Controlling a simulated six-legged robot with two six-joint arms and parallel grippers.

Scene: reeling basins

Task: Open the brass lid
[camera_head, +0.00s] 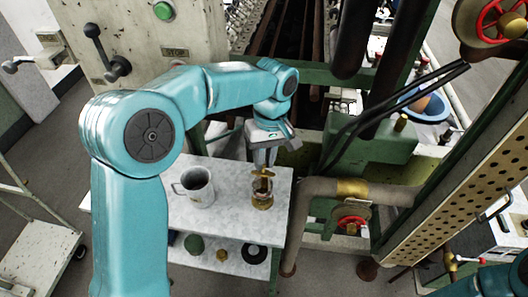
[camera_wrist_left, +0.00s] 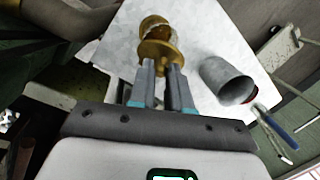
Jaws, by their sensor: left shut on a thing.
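A small glass vessel (camera_head: 262,189) with brass fittings stands on the pale marbled tabletop. Its brass lid (camera_head: 263,173) is at the top, right below my left gripper (camera_head: 264,163). My left gripper comes down from above, its fingers close together. In the left wrist view, the fingertips of my left gripper (camera_wrist_left: 162,70) are shut on the top of the brass lid (camera_wrist_left: 157,50), with the vessel (camera_wrist_left: 153,26) beyond it. I cannot tell whether there is a gap between lid and vessel. My right gripper is not visible; only teal parts of that arm show at lower right.
A grey metal mug (camera_head: 196,187) stands left of the vessel on the table (camera_head: 228,222). A lower shelf holds a green round item (camera_head: 194,245) and other small things. A pipe (camera_head: 300,225) runs close along the table's right side; machinery stands behind.

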